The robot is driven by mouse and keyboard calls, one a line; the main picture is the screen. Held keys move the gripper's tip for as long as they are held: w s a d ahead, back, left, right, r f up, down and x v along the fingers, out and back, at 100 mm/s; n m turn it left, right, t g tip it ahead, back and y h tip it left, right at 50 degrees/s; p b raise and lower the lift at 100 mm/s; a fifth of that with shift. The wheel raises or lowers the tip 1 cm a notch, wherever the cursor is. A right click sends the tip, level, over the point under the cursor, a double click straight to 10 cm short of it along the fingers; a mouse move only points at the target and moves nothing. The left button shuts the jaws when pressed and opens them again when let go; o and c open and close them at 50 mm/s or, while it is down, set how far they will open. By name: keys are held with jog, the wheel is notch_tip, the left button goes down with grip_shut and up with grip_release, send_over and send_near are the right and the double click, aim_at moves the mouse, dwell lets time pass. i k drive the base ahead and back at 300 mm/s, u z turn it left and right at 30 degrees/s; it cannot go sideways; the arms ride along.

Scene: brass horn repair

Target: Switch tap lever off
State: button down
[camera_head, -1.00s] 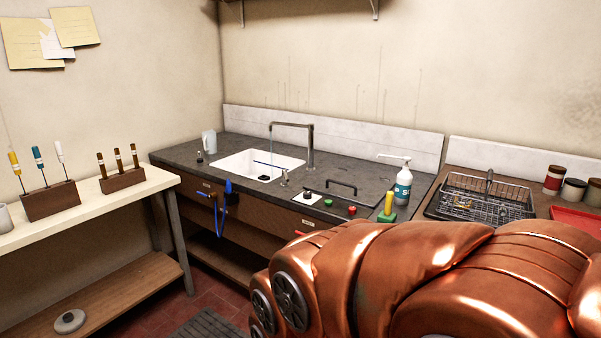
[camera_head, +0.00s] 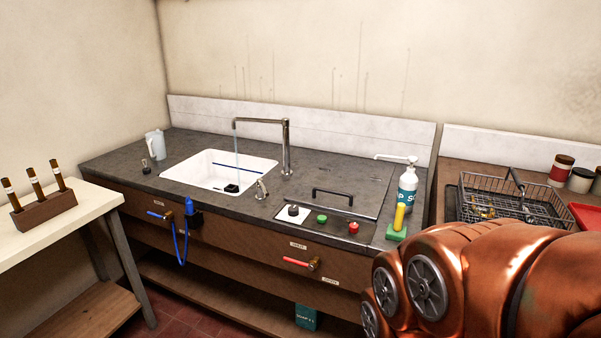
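A chrome tap (camera_head: 286,150) stands behind the white sink (camera_head: 205,180), and a thin stream of water falls from its spout. A small metal lever (camera_head: 261,189) sticks up from the counter at the sink's front right corner. On the cabinet front are a valve with a blue lever (camera_head: 157,215) on the left and one with a red lever (camera_head: 297,262) on the right. Labels beside them are too small to read. I cannot tell which of these is the tap lever. My gripper is out of view; only my copper-coloured arm shows at lower right.
The grey counter (camera_head: 120,170) holds a pitcher (camera_head: 155,144), a control panel with knob and buttons (camera_head: 322,219), a soap bottle (camera_head: 407,187) and a sponge (camera_head: 397,232). A wire basket (camera_head: 512,205) stands right. A pale bench (camera_head: 75,228) stands left.

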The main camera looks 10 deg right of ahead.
aim_at(259, 182)
jog(key=z, duration=0.05)
jog(key=i, duration=0.7)
jog(key=u, duration=0.65)
jog(key=i, duration=0.7)
jog(key=u, duration=0.6)
